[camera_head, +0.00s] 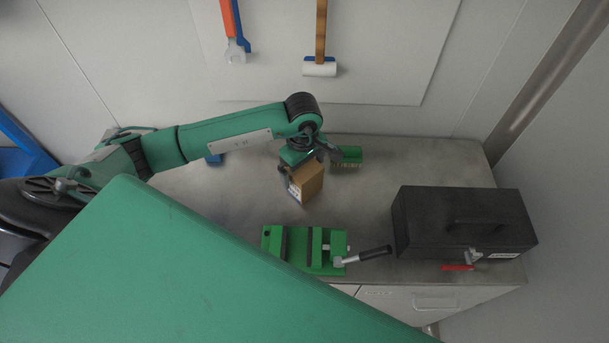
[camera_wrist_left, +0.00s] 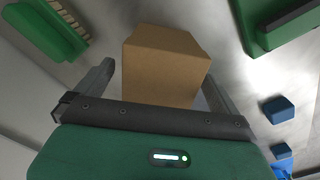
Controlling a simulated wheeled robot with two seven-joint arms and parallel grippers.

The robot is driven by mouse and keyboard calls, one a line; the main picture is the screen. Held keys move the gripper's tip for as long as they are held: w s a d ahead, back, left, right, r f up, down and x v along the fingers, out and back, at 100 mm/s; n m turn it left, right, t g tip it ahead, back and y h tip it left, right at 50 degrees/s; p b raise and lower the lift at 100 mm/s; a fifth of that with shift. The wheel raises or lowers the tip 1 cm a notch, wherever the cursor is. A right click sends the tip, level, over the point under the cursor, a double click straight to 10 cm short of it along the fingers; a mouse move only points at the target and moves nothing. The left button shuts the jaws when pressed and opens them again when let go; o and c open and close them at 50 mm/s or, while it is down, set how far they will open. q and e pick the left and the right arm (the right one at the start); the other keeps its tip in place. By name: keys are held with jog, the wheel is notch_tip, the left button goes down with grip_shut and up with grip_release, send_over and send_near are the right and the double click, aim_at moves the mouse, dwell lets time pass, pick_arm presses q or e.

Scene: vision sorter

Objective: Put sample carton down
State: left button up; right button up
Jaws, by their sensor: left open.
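The sample carton (camera_head: 309,181) is a small brown box with a white label on one side. It is on or just above the grey worktop, near the middle; I cannot tell whether it touches the surface. My left gripper (camera_head: 306,165) is at the carton with its fingers open on either side of it. In the left wrist view the carton (camera_wrist_left: 165,62) lies between the two fingers of my left gripper (camera_wrist_left: 160,90), with a gap showing beside the left finger. My right gripper is not in view.
A green vise (camera_head: 298,250) stands at the worktop's front edge, and a black toolbox (camera_head: 420,225) at the right. A green brush (camera_head: 347,156) lies just behind the carton. Blue blocks (camera_wrist_left: 278,109) show in the left wrist view. Bare worktop (camera_head: 230,205) lies left of the carton.

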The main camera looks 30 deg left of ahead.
pick_arm(q)
jog(key=f+p, duration=0.2)
jog(key=f, duration=0.1)
jog(key=shift+s+d, duration=0.2)
jog(key=shift+d, duration=0.1)
jog(key=shift+f, duration=0.45)
jog(key=shift+w, duration=0.1)
jog(key=c, duration=1.5)
